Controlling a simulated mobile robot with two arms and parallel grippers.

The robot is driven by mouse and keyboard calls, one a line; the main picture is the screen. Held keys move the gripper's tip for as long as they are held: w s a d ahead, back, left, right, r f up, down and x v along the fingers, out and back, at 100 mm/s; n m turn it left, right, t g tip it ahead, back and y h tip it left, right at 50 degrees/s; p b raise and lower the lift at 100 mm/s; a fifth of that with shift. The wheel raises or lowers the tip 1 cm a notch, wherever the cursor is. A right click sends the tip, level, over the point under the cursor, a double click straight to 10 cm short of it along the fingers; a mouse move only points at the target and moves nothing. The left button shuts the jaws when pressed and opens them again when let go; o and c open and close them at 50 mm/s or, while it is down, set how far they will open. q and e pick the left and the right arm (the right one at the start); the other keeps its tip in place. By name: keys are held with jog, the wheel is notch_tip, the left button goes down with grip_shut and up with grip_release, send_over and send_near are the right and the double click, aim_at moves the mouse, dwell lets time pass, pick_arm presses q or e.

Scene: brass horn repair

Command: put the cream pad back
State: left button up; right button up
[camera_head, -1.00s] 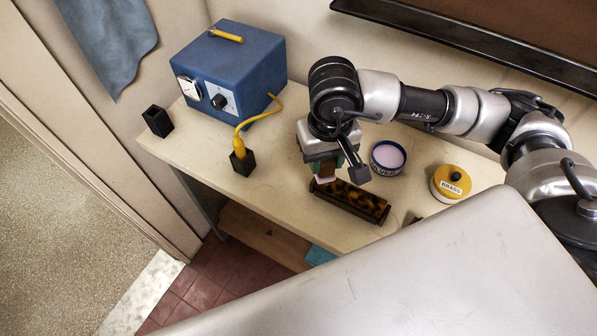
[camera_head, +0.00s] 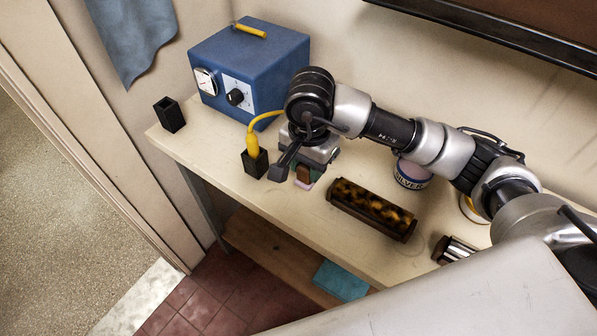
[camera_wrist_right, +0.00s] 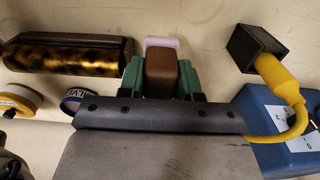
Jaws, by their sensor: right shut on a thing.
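My right gripper (camera_head: 305,175) is shut on a brown block with a pale lilac face, which I take to be the cream pad (camera_head: 303,173). In the right wrist view the brown block (camera_wrist_right: 161,72) sits between the green fingers, and its lilac face (camera_wrist_right: 160,43) shows beyond them. The pad is over the bench between the black holder with the yellow tool and the tortoiseshell-patterned piece. I cannot tell whether it touches the bench. The blue SILVER tin (camera_head: 411,177) is partly behind my right arm. My left gripper is out of view.
The yellow-handled tool (camera_head: 252,146) stands in a black holder (camera_head: 255,165), close left of the gripper. An empty black holder (camera_head: 170,116) and a blue power box (camera_head: 250,65) stand further left. The tortoiseshell-patterned piece (camera_head: 372,207) lies to the right. A turquoise item (camera_head: 341,281) is on the lower shelf.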

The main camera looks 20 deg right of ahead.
jog(key=shift+w+a+f, duration=0.25)
jog(key=shift+w+f, duration=0.1)
jog(key=shift+w, duration=0.15)
jog(key=shift+w+a+f, duration=0.25)
jog(key=shift+w+f, duration=0.05)
jog(key=shift+w, duration=0.15)
jog(key=shift+a+f, duration=0.1)
jog(key=shift+f, duration=0.15)
notch_tip(320, 180, down, 3)
jog(key=shift+f+p, duration=0.15)
jog(key=shift+p, duration=0.5)
jog(key=shift+f, duration=0.2)
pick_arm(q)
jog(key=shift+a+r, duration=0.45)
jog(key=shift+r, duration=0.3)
pick_arm(e)
jog(key=shift+f, duration=0.2)
jog(key=o, duration=0.9)
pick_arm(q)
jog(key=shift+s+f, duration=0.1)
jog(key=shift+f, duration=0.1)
